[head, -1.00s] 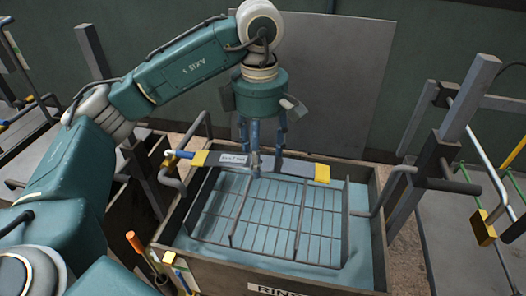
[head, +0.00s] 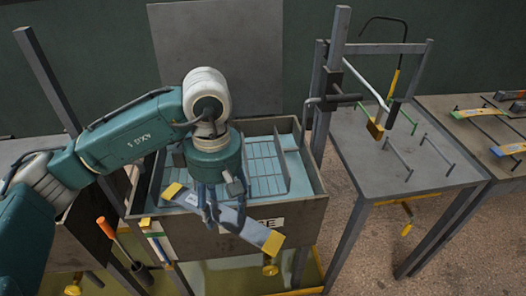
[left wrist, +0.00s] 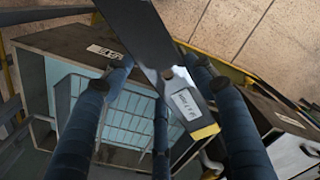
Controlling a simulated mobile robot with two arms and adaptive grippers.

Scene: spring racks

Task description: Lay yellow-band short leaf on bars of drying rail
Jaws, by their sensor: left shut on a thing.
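The yellow-band short leaf (head: 231,216) is a flat grey strip with yellow ends and a white label. My left gripper (head: 212,217) is shut on it near its middle, and the leaf slants down to the right in the head view. In the left wrist view the leaf (left wrist: 146,38) lies across the dark blue fingers (left wrist: 165,76), its label and one yellow end showing. Two low bars, a left one (head: 398,158) and a right one (head: 438,151), stand on a grey table to the right, clear of the leaf. I cannot tell whether they are the drying rail. My right gripper is not in view.
The rinse tank (head: 307,182) with a wire rack (head: 266,160) is behind the leaf. Further right, several banded leaves lie on another bench (head: 490,180).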

